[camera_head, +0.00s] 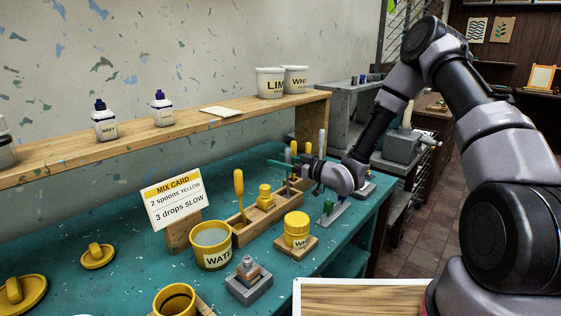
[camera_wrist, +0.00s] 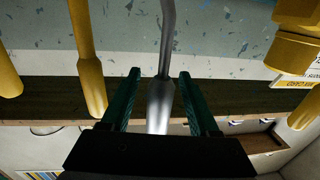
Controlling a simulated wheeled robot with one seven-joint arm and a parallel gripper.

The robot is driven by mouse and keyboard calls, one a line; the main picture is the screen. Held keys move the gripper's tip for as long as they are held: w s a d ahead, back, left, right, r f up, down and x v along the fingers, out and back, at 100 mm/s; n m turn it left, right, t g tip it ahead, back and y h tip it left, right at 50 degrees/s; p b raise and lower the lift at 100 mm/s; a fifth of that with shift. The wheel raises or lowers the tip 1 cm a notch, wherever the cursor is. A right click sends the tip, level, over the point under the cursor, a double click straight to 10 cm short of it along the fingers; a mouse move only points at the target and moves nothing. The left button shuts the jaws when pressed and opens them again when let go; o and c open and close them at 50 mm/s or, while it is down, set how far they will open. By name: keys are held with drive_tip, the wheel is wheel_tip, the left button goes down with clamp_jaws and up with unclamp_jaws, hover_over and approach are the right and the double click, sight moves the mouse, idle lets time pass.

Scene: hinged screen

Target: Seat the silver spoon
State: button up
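My gripper (camera_wrist: 159,74) has two dark green fingers. In the wrist view they stand apart, one on each side of the silver spoon (camera_wrist: 160,105), with a visible gap to its handle on both sides. In the head view my gripper (camera_head: 279,163) reaches left over the far end of a wooden rack (camera_head: 246,232), among upright handles. A small grey upright piece, seemingly the silver spoon (camera_head: 288,157), shows at the fingers. The spoon's lower end is hidden in the head view.
Yellow handles (camera_wrist: 87,60) stand close beside the fingers. A yellow-handled tool (camera_head: 239,195) stands at the rack's near end. A water pot (camera_head: 211,248), a yellow jar (camera_head: 297,230), a grey block (camera_head: 248,284) and the mix card (camera_head: 174,201) surround the rack. A grey handle (camera_head: 321,143) stands behind my wrist.

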wheel_tip(320, 180, up, 10)
idle(0.6)
drive_tip(key=s+d+r+m+t+h, duration=0.1)
drive_tip(key=d+r+m+h, duration=0.1)
drive_tip(key=d+r+h, duration=0.35)
drive_tip(key=s+d+r+m+h, duration=0.1)
drive_tip(key=d+r+m+h, duration=0.15)
drive_tip(key=d, duration=0.65)
drive_tip(key=s+d+r+m+t+h, duration=0.1)
drive_tip(key=d+r+m+h, duration=0.3)
drive_tip(key=d, duration=0.3)
drive_tip(key=s+d+r+m+g+h, duration=0.1)
drive_tip(key=s+d+r+m+h, duration=0.1)
drive_tip(key=s+d, duration=0.25)
drive_tip(key=s+d+r+m+g+h, duration=0.1)
drive_tip(key=s+d+r, duration=0.2)
drive_tip(key=s, duration=0.2)
drive_tip(key=s+r+m+g+y, duration=0.1)
drive_tip(key=s+m, duration=0.3)
drive_tip(key=s, duration=1.2)
drive_tip(key=shift+s+d+r+m+g+y, duration=0.2)
drive_tip(key=shift+s+r+m+g+y, duration=0.1)
drive_tip(key=shift+s+r+m+g, duration=0.15)
